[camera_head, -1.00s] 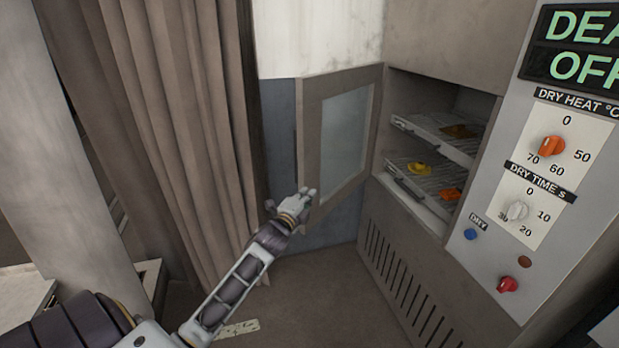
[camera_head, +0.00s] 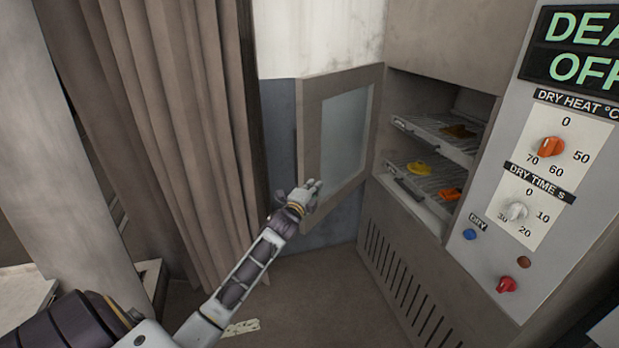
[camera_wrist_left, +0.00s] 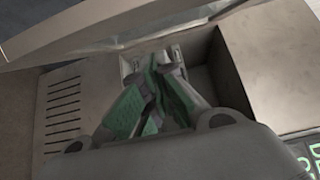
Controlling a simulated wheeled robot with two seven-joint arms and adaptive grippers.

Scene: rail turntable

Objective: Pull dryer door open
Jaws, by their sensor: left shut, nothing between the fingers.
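The dryer door (camera_head: 311,150) stands open, swung out to the left of the dryer opening, with a glass pane (camera_head: 344,140) in its frame. My left gripper (camera_head: 314,187) is at the lower part of the door, close to its frame; whether it touches is hard to tell. In the left wrist view the fingers (camera_wrist_left: 160,85) are shut with nothing between them, and a door edge (camera_wrist_left: 90,38) crosses the top. The dryer's inside shows wire racks (camera_head: 440,138) with yellow and orange pieces (camera_head: 419,168). My right gripper does not show.
The control panel (camera_head: 541,170) with knobs and buttons is right of the opening. A brown curtain (camera_head: 190,130) hangs left of the door. A vented lower panel (camera_head: 400,265) is below the opening. Floor shows below the door.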

